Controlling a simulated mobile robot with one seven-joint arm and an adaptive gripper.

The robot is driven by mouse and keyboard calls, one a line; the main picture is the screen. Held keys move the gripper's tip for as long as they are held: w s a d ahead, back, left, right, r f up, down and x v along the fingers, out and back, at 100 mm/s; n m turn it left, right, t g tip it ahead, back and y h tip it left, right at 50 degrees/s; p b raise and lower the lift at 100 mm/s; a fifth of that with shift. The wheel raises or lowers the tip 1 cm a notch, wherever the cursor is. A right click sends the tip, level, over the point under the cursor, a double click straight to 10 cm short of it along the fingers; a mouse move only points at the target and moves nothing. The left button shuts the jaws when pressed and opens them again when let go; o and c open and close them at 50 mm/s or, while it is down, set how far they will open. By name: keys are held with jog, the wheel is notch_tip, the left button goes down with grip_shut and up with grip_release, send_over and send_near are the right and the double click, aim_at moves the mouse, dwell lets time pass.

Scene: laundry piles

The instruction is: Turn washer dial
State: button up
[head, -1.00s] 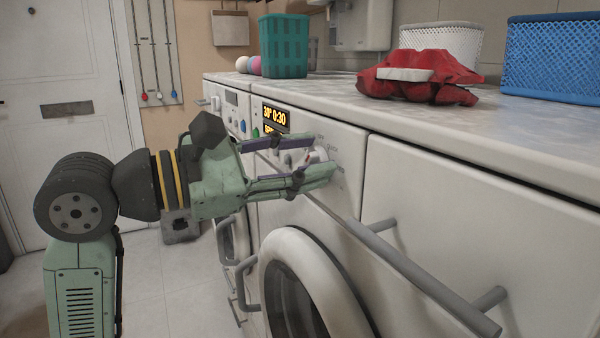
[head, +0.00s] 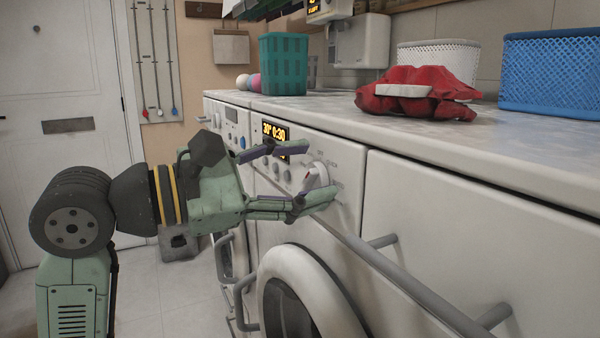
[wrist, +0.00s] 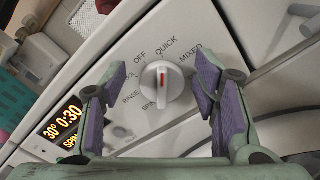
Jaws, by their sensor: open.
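The washer dial (wrist: 162,84) is a round white knob with a red mark, on the washer's front panel. In the wrist view its labels include OFF, QUICK, MIXED, RINSE and SPIN. The red mark points up, between OFF and QUICK. My gripper (wrist: 163,88) is open, with one finger on each side of the dial and gaps between fingers and knob. In the head view my gripper (head: 318,174) is at the washer's panel, and the dial (head: 317,176) shows between its fingers. The washer's display (head: 274,132) reads 30° 0:30.
A grey rail (head: 400,280) runs along the front below the panel. The round washer door (head: 295,262) is lower down. On the worktop are a teal basket (head: 284,65), red cloth (head: 440,82) and blue basket (head: 553,75). The floor at left is clear.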

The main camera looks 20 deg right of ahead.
jog(key=s+a, duration=0.2)
jog(key=a, duration=0.9)
jog(key=shift+s+a, duration=0.2)
jog(key=shift+a, duration=0.2)
